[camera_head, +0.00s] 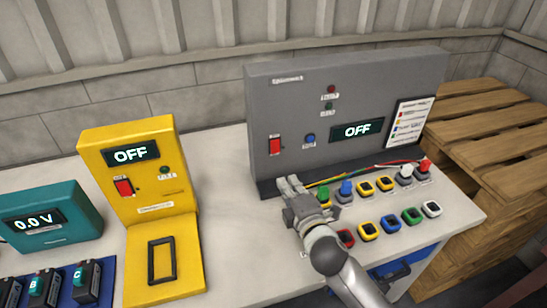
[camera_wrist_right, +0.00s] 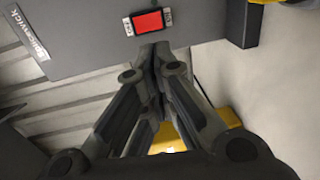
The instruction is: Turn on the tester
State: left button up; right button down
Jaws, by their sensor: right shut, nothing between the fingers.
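A grey panel box (camera_head: 350,75) stands at the back of the bench, its screen (camera_head: 357,131) reading OFF. It has a red rocker switch (camera_head: 274,146) at its lower left; a red switch also shows in the right wrist view (camera_wrist_right: 149,21). A yellow device (camera_head: 112,160) at left has its own screen reading OFF and a red switch (camera_head: 123,187). I cannot read which one is labelled tester. My right gripper (camera_head: 290,182) is shut and empty, in front of the grey panel and below its red switch. In the wrist view its fingertips (camera_wrist_right: 153,48) appear just short of the switch; contact is unclear. My left gripper is not in view.
Several coloured sockets and plugs (camera_head: 388,222) with wires lie right of my gripper. A teal meter (camera_head: 45,220) reads 0.0 V, with small dark modules (camera_head: 87,279) before it. Wooden pallets (camera_head: 500,135) stand at right. Bare white bench (camera_head: 235,225) lies between the yellow device and my arm.

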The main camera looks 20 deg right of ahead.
aim_at(270, 151)
jog(key=w, duration=0.4)
jog(key=w+f+p, duration=0.1)
jog(key=w, duration=0.8)
jog(key=shift+a+f+p, duration=0.25)
jog(key=shift+f+p, duration=0.05)
jog(key=shift+p, duration=0.05)
jog(key=shift+f+b, duration=0.2)
jog(key=shift+b, duration=0.2)
jog(key=shift+w+f+t+b, duration=0.2)
jog(key=shift+f+t+b, duration=0.1)
jog(key=shift+b, duration=0.85)
jog(key=shift+r+p, duration=0.4)
jog(key=shift+p, duration=0.05)
jog(key=shift+d+f, duration=0.1)
